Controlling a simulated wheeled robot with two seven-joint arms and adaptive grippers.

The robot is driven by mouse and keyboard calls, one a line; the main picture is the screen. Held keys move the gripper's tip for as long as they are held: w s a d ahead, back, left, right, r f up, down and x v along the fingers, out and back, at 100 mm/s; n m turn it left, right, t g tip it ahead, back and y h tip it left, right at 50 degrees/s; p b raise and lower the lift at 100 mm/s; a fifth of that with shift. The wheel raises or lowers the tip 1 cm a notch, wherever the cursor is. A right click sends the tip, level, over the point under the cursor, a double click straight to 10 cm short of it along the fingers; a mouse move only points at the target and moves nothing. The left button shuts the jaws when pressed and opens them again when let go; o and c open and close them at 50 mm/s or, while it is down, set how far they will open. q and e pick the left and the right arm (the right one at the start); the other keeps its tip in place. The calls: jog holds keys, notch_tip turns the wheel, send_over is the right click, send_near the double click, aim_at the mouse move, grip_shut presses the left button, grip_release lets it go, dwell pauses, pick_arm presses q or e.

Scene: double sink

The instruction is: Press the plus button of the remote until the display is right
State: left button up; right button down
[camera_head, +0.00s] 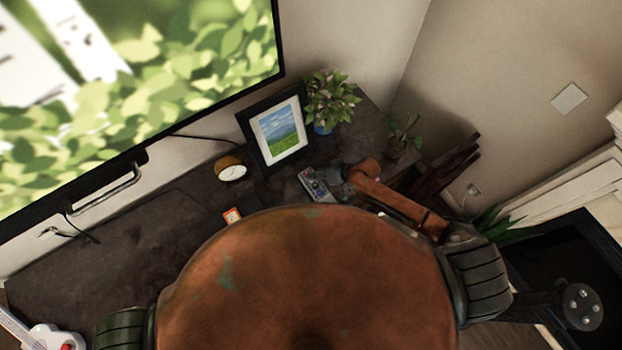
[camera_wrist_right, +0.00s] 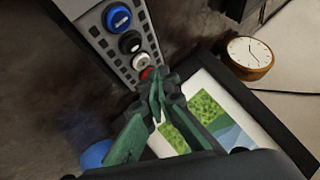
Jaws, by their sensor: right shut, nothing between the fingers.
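The grey remote (camera_head: 316,184) lies on the dark desk in front of the picture frame. In the right wrist view the remote (camera_wrist_right: 118,42) shows a column of round buttons: blue, black, white and red, with small dark keys beside them. No plus sign is readable. My right gripper (camera_head: 340,178) is at the remote's right end. In the wrist view its green-and-black fingers (camera_wrist_right: 160,82) are shut and empty, their tips by the red button (camera_wrist_right: 147,73); I cannot tell whether they touch it. A small orange object with a white face (camera_head: 232,216) lies on the desk, its marking unreadable. My left gripper is out of view.
A framed landscape picture (camera_head: 278,127), a round clock (camera_head: 231,170) and a potted plant (camera_head: 331,97) stand behind the remote. A large screen (camera_head: 150,85) showing leaves is at the upper left. The desk's left part (camera_head: 130,240) is mostly clear.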

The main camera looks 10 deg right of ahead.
jog(key=shift+r+p, duration=2.2)
jog(key=shift+r, duration=0.3)
jog(key=shift+f, duration=0.1)
